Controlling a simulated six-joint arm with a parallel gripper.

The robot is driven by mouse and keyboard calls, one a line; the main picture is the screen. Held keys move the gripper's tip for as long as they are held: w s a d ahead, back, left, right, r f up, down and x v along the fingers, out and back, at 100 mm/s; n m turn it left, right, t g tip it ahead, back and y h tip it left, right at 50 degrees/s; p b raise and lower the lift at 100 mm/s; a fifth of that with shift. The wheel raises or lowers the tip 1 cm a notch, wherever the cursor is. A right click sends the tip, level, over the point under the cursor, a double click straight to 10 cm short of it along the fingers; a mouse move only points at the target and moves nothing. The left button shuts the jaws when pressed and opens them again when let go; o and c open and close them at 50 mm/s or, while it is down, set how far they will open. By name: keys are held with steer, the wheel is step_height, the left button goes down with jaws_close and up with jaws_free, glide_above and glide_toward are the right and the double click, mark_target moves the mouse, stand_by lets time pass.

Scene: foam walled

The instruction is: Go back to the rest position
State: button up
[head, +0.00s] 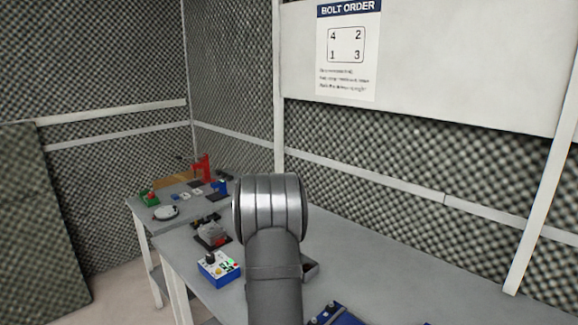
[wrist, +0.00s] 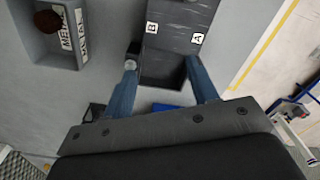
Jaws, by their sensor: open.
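My gripper (wrist: 160,68) shows in the wrist view with its two blue fingers spread apart. No held object is seen between them. A dark grey box with labels A and B (wrist: 175,42) lies beyond the fingertips; I cannot tell how far below them it is. In the head view my arm rises in the middle of the picture and the gripper is hidden.
A grey bin with a METAL label (wrist: 45,45) holds a dark round piece. A control box with coloured buttons (head: 219,266) stands on the grey table (head: 360,260). A blue object (head: 335,315) lies at the near edge. A second table (head: 180,190) stands farther left.

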steer(key=a+f, duration=0.1)
steer(key=w+a+f, duration=0.1)
steer(key=a, duration=0.1)
steer(key=shift+w+a+f, duration=0.2)
steer(key=shift+f, duration=0.05)
steer(key=shift+d+f, duration=0.1)
steer(key=shift+f, duration=0.65)
stand_by(0.4)
steer(key=shift+r, duration=0.45)
steer(key=s+d+r, duration=0.4)
steer(key=d+r, duration=0.4)
steer(key=d, duration=0.3)
steer(key=shift+w+d, duration=0.25)
steer(key=shift+w, duration=0.9)
steer(key=shift+w+d, duration=0.25)
steer(key=shift+w, duration=0.85)
